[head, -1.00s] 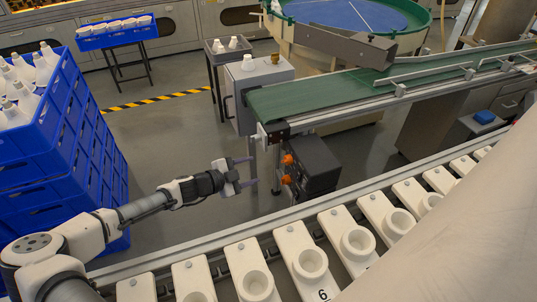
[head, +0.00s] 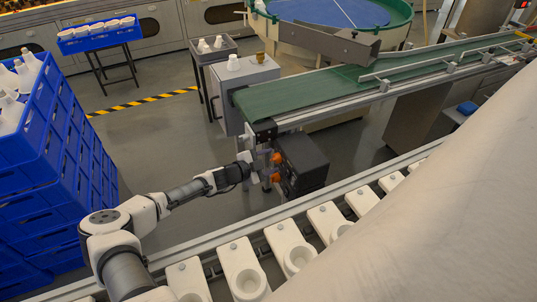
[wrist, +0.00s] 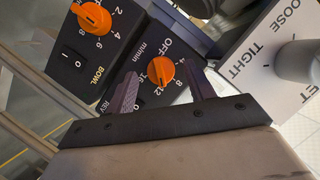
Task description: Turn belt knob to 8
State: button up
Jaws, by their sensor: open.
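In the wrist view, an orange knob (wrist: 160,71) sits on a black panel with "m/min", "OFF", "REV" and numbers around it. I take it as the belt knob, but no "BELT" label is readable. Its exact setting is unclear. A second orange knob (wrist: 92,18) sits at upper left by the word "BOWL". My gripper (wrist: 163,84) is open, with one dark finger on each side of the m/min knob. I cannot tell whether they touch it. In the head view, my gripper (head: 256,171) is just left of the black control box (head: 303,164).
A sign reading "LOOSE" and "TIGHT" (wrist: 262,50) is close on the right in the wrist view. The green conveyor belt (head: 310,97) runs above the box. A rail with white holders (head: 240,266) runs in front. Blue crates (head: 50,165) stand left.

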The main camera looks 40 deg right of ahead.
jog(key=c, duration=1)
jog(key=shift+d, duration=0.1)
jog(key=shift+w+r+n+g+y+p, duration=0.15)
jog(key=shift+n+g+y+p, duration=0.15)
jog(key=shift+n+g+p, duration=0.4)
jog(key=shift+w+n+g+y, duration=0.1)
jog(key=shift+n+g+y, duration=0.2)
jog(key=shift+n+g, duration=0.85)
jog(key=shift+n+t, duration=0.25)
jog(key=shift+n, duration=0.2)
